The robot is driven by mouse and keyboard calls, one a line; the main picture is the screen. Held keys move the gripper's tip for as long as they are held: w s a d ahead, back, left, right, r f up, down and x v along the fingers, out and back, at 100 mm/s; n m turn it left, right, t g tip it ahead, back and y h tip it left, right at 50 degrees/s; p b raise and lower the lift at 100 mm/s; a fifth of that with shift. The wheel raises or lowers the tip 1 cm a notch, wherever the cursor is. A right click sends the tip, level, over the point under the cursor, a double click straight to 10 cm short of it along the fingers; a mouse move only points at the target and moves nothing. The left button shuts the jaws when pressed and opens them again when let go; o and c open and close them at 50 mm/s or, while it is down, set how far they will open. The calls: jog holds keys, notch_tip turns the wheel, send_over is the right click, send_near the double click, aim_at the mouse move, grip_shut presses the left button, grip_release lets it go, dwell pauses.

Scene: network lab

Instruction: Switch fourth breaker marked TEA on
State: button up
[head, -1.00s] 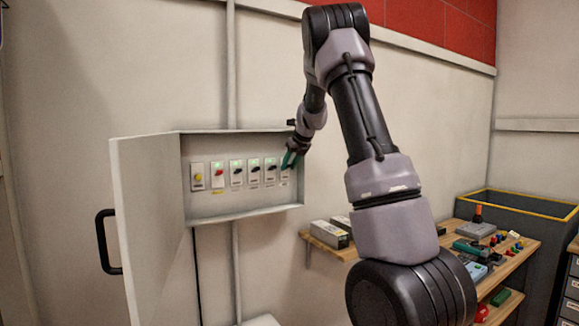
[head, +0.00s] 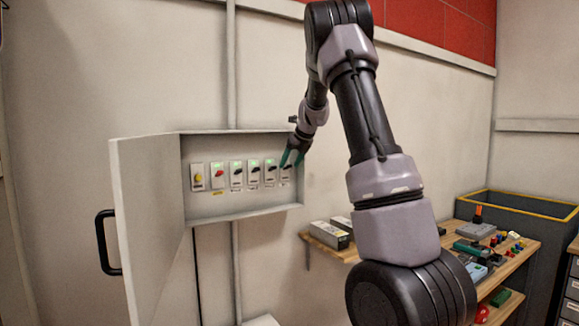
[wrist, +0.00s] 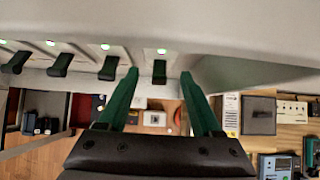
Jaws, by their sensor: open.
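The open grey breaker box (head: 245,210) on the wall holds a row of switches. Several black-levered breakers fill its right part, and the rightmost, fourth breaker (head: 287,172) is partly covered by my gripper (head: 291,160). Its label is too small to read. In the wrist view, its black lever (wrist: 160,71) shows in the gap between the green fingertips of my gripper (wrist: 159,74), apart from both, with a lit green lamp above it. My gripper is open and empty. I cannot tell whether the lever is up or down.
A yellow switch (head: 197,178) and a red switch (head: 218,173) sit left of the breakers. The box door (head: 150,225) stands open at left. The box's right side wall is close to my gripper. A wooden bench (head: 515,262) with tools stands at right.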

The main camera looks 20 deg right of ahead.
jog(key=v, duration=0.9)
jog(key=shift+s+r, duration=0.1)
jog(key=shift+s, duration=0.05)
jog(key=s+a+f+n, duration=0.1)
jog(key=s+a+n, duration=0.3)
jog(key=s+n, duration=0.6)
jog(key=s+a+f+n, duration=0.1)
jog(key=s+a+n, duration=0.4)
jog(key=s+n, duration=0.5)
jog(key=s+a+f+n, duration=0.1)
jog(key=s+a+n, duration=0.3)
jog(key=s+n, duration=0.5)
jog(key=s, duration=0.8)
jog(key=shift+s+a+n+y, duration=0.2)
jog(key=shift+a+n+y, duration=0.1)
jog(key=shift+a+n, duration=0.1)
